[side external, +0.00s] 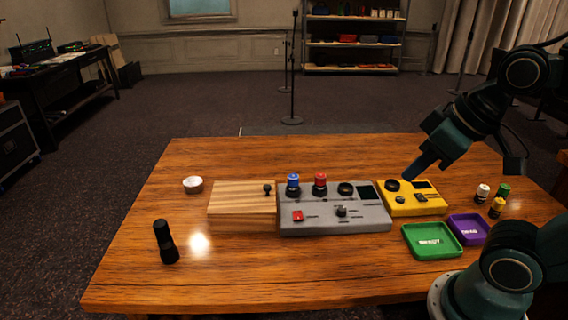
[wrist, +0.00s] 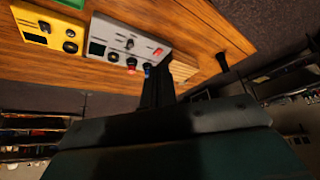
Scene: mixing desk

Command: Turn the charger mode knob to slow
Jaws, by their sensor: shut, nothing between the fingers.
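A yellow box (side external: 408,205), which looks like the charger, sits at the right end of the row of devices. On its top are a round black socket or dial (side external: 392,186), a dark display and a small dark knob (side external: 421,198). The knob's setting is too small to read. My gripper (side external: 409,175) is shut and empty, its tip apparently above the box's back-left part; I cannot tell the exact gap. The yellow box shows at top left in the wrist view (wrist: 62,20), where my gripper's dark fingers (wrist: 157,78) point toward the grey panel.
A grey panel (side external: 325,222) with blue and red capped parts stands left of the yellow box, beside a wooden block (side external: 240,205). Green (side external: 430,254) and purple (side external: 484,234) trays lie in front right, near several small batteries. A black flashlight (side external: 164,243) stands at front left.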

